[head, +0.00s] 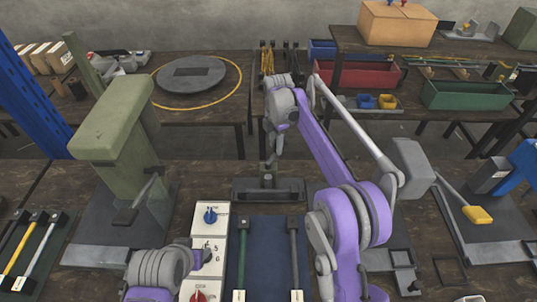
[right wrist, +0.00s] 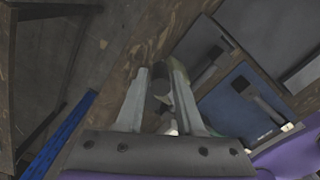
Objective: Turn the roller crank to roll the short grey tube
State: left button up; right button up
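A dark grey bench device (head: 285,190) with a low block on a flat base stands at the far end of the blue mat; I cannot make out its roller or crank clearly. My right gripper (head: 272,150) points down just above it. In the right wrist view, my right gripper (right wrist: 160,75) has its fingers apart, with a dark upright cylinder (right wrist: 160,88) between them. I cannot see whether they press on it. A grey bar (head: 294,255) lies on the mat; I cannot tell whether it is the short tube. Only part of my left arm shows, low at left.
A green press (head: 118,125) stands left of the device. A white panel with blue and red knobs (head: 210,230) lies beside the blue mat (head: 268,250). A tube rack (head: 38,255) is at far left, and a yellow-handled lever (head: 476,214) at right.

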jog(key=o, duration=0.9)
jog(key=shift+w, duration=0.1)
jog(key=shift+r, duration=0.1)
jog(key=r+p, duration=0.1)
jog(key=r, duration=0.1)
jog(key=r+p, duration=0.1)
jog(key=r, duration=0.4)
jog(key=shift+s+r+p, duration=0.25)
jog(key=shift+s+p, duration=0.15)
pick_arm(q)
jog(key=shift+t, duration=0.3)
jog(key=r, duration=0.2)
jog(key=w+r, duration=0.1)
jog(key=r, duration=0.1)
jog(key=shift+r, duration=0.4)
pick_arm(e)
jog(key=shift+s+r, duration=0.2)
jog(key=shift+r, duration=0.05)
jog(key=shift+r, duration=0.1)
